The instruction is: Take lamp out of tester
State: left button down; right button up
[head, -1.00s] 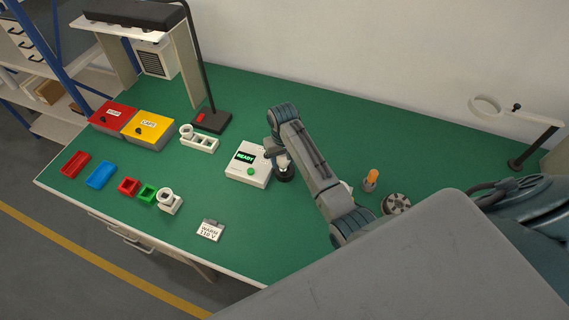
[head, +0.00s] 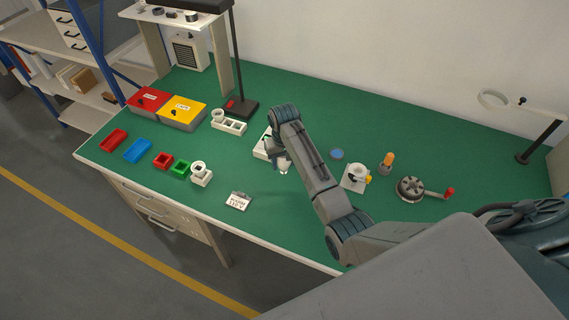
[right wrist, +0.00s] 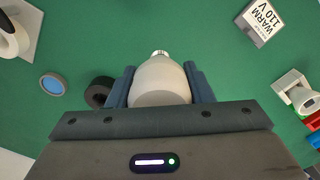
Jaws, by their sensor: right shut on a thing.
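My right gripper (head: 281,164) is shut on a lamp, a pale bulb (right wrist: 162,84) with a metal cap, seen between the fingers in the right wrist view with its cap pointing away from the palm. The lamp (head: 284,169) also shows small in the head view, above the green bench top. The tester, a white box (head: 260,148), stands just behind the gripper, mostly hidden by my right arm. A black round socket (right wrist: 98,92) shows beside the left finger in the right wrist view, apart from the lamp. My left gripper is not in view.
A card reading WARM 110 V (head: 238,201) lies in front. Red, green and white holders (head: 201,173) stand to the left. A blue disc (head: 336,154), a white stand (head: 354,179) and a crank wheel (head: 411,188) are to the right. Bench between gripper and card is clear.

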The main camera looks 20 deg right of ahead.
jog(key=shift+r, duration=1.7)
